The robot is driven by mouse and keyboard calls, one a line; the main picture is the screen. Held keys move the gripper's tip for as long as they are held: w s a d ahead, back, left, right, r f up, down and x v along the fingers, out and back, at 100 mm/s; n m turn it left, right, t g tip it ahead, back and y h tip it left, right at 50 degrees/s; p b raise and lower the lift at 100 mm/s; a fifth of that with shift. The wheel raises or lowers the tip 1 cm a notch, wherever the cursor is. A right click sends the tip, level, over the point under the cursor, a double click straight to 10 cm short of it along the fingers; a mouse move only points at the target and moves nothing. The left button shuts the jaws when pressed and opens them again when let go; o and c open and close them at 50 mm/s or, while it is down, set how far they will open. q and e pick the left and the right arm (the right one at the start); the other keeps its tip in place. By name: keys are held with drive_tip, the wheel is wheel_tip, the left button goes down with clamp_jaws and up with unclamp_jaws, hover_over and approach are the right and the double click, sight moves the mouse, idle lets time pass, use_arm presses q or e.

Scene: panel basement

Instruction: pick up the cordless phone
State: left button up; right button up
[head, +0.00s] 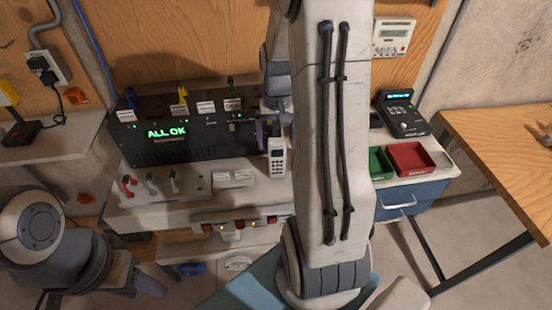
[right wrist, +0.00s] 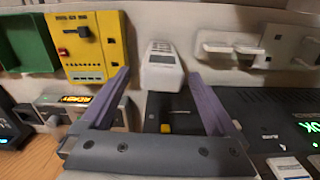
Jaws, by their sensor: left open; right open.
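The white cordless phone (head: 277,157) stands at the front of the black panel's base on the white bench, with its dark keypad facing the head camera. In the right wrist view the phone (right wrist: 163,72) shows between and just beyond the two purple fingertips, with a gap on each side. My right gripper (head: 271,131) is open and empty behind the phone in the head view; it also shows in the right wrist view (right wrist: 158,76). My right arm hides part of the bench.
The black panel (head: 180,150) reads "ALL OK". Levers (head: 150,184) and white switches (head: 232,178) are left of the phone. A yellow device (right wrist: 90,48), a green tray (head: 380,163), a red tray (head: 411,158) and a black terminal (head: 402,115) are on its other side.

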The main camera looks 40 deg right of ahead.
sight(277, 158)
drive_tip(key=shift+a+f, duration=0.15)
drive_tip(key=shift+f, duration=0.35)
drive_tip(key=f+p, duration=0.1)
drive_tip(key=f, duration=0.3)
drive_tip(key=shift+s+a+f+p, duration=0.15)
drive_tip(key=shift+s+f+p, duration=0.05)
drive_tip(key=shift+f+p, duration=0.2)
drive_tip(key=shift+f, duration=0.35)
clamp_jaws()
